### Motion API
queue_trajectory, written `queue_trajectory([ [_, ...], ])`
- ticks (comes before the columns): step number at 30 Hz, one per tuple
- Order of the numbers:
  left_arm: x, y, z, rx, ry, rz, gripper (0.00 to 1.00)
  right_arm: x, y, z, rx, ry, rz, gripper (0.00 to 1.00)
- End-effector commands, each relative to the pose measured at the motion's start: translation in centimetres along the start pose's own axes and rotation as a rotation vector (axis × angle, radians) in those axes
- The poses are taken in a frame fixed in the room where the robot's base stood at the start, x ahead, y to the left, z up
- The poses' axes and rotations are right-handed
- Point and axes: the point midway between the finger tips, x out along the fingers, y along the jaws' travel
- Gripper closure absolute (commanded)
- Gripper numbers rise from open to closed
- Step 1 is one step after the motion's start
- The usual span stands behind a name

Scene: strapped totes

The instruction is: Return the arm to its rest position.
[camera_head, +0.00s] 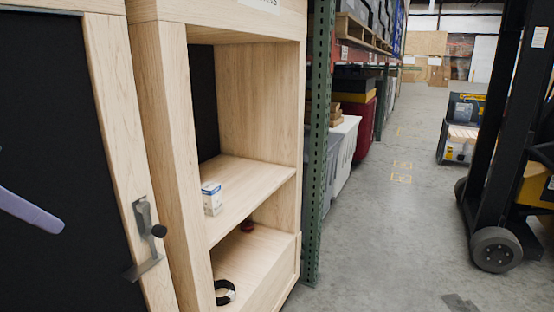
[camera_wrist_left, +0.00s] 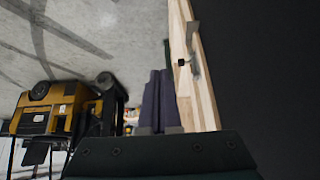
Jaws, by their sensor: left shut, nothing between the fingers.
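My left gripper (camera_head: 58,226) enters at the left edge of the head view as a lavender finger in front of the dark door panel (camera_head: 55,150). In the left wrist view its two purple fingers (camera_wrist_left: 160,76) lie together, shut, with nothing between them. The door's wooden frame (camera_wrist_left: 201,105) and grey latch handle (camera_wrist_left: 194,42) show just right of the fingers there. The handle (camera_head: 147,240) is also in the head view, to the right of the finger and apart from it. My right gripper is in neither view.
A wooden cabinet (camera_head: 164,120) stands open, holding a small blue-white box (camera_head: 211,198), a red item (camera_head: 247,227) and a black ring (camera_head: 231,290). A green rack post (camera_head: 319,140) stands beside it. A forklift (camera_head: 495,160) is at right. The grey floor (camera_head: 390,230) between is clear.

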Motion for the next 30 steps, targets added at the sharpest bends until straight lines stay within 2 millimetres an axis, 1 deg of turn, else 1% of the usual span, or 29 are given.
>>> queue_trajectory([
  [1,-0.7,1.1,-0.2,0.010,-0.015,0.012,1.00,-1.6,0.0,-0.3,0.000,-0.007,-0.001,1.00],
  [3,-0.8,2.3,0.1,0.024,-0.035,0.019,1.00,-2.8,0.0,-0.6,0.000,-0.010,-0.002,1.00],
  [8,-1.5,5.1,0.9,0.050,-0.074,0.032,1.00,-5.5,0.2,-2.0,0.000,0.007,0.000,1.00],
  [11,-2.4,7.0,1.3,0.062,-0.097,0.039,1.00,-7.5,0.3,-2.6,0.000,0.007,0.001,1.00],
  [14,-3.8,9.2,1.6,0.069,-0.119,0.044,1.00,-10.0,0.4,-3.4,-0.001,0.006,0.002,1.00],
  [17,-6.1,11.9,1.8,0.066,-0.143,0.046,1.00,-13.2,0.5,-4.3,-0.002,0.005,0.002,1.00],
  [18,-7.5,13.1,1.8,0.059,-0.152,0.044,1.00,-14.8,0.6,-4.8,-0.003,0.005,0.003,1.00],
  [20,-9.9,14.9,1.8,0.038,-0.169,0.036,1.00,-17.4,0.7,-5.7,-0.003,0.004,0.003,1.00],
  [21,-11.6,16.0,1.9,0.019,-0.181,0.026,1.00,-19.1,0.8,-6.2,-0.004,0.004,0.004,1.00],
  [22,-12.9,16.7,1.8,0.001,-0.189,0.016,1.00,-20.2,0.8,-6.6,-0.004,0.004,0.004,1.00],
  [24,-15.7,17.9,2.0,-0.043,-0.211,-0.013,1.00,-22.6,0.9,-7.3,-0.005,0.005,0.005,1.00],
  [27,-19.1,18.9,2.3,-0.106,-0.243,-0.058,1.00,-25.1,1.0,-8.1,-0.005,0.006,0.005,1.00],
  [30,-21.3,19.2,2.7,-0.155,-0.268,-0.095,1.00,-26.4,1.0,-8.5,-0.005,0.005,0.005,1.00],
])
